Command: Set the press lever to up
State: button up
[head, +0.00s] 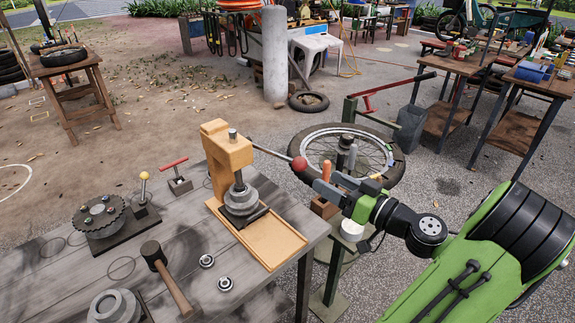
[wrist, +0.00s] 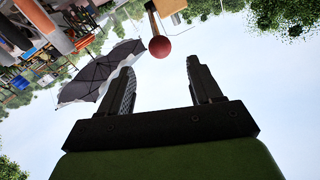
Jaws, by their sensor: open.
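The tan press (head: 228,158) stands on the wooden workbench. Its lever (head: 272,154) is a thin dark rod that sticks out to the right, slanting slightly down in the head view, and ends in a red ball knob (head: 299,163). The knob also shows in the wrist view (wrist: 160,46), with part of the rod behind it. My gripper (head: 316,183) is just right of the knob in the head view. In the wrist view my gripper (wrist: 160,64) is open and empty, and the knob appears just beyond the gap between its fingertips, not gripped.
The workbench (head: 215,262) also carries a mallet (head: 165,275), a toothed disc (head: 100,218), a yellow-knobbed lever (head: 144,185) and a red T-handle (head: 174,164). A wheel (head: 325,135) on a stand is behind my gripper. Open ground lies behind the bench.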

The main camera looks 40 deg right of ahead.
aim_at(293, 160)
jog(key=w, duration=0.8)
jog(key=w+a, duration=0.1)
jog(key=w, duration=0.3)
jog(key=shift+a, duration=0.1)
grip_shut()
